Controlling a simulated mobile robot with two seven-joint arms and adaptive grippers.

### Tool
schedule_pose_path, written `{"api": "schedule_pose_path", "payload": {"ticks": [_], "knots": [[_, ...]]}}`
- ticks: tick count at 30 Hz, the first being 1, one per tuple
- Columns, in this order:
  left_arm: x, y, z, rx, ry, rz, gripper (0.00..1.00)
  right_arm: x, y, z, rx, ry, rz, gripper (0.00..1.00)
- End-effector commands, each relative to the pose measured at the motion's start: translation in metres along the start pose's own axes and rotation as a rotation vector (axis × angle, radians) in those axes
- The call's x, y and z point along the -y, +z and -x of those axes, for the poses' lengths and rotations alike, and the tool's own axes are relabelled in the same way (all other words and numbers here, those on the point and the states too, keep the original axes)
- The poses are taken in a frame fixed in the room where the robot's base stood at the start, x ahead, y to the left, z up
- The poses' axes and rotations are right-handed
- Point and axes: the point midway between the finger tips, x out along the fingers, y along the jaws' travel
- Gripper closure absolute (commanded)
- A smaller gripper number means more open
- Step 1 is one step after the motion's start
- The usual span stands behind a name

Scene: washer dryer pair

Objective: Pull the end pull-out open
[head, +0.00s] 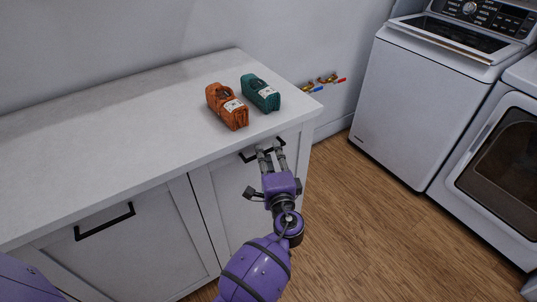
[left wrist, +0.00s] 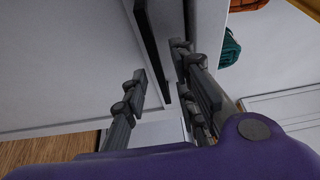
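The end pull-out (head: 229,190) is the narrow white front at the right end of the counter in the head view. It looks shut. Its black bar handle (head: 247,157) runs across its top; the bar also shows in the left wrist view (left wrist: 151,40). My left gripper (head: 271,151) is at this handle with its fingers apart. In the left wrist view, the open fingers (left wrist: 160,70) lie on either side of the bar. I cannot tell whether either finger touches it. My right gripper is not in view.
An orange bundle (head: 227,107) and a teal bundle (head: 261,93) stand on the white countertop (head: 120,120) above the pull-out. A wider front with a black handle (head: 104,222) is to the left. A washer (head: 411,105) and dryer (head: 500,165) stand right, across open wood floor (head: 375,225).

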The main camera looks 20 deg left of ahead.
Motion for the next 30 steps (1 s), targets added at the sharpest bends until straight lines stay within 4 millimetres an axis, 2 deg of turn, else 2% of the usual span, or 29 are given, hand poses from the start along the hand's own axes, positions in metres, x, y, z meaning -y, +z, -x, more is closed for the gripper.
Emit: {"api": "schedule_pose_path", "payload": {"ticks": [10, 16, 30], "knots": [[-0.0004, 0.0002, -0.0050, 0.000, 0.001, 0.001, 0.75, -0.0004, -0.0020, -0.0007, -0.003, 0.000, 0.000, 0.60], [-0.0004, 0.0002, -0.0048, 0.000, 0.001, 0.001, 1.00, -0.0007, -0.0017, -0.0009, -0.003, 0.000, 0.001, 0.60], [-0.0007, 0.0003, -0.0049, 0.000, 0.001, -0.001, 1.00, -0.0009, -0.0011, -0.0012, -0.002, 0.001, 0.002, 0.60]]}}
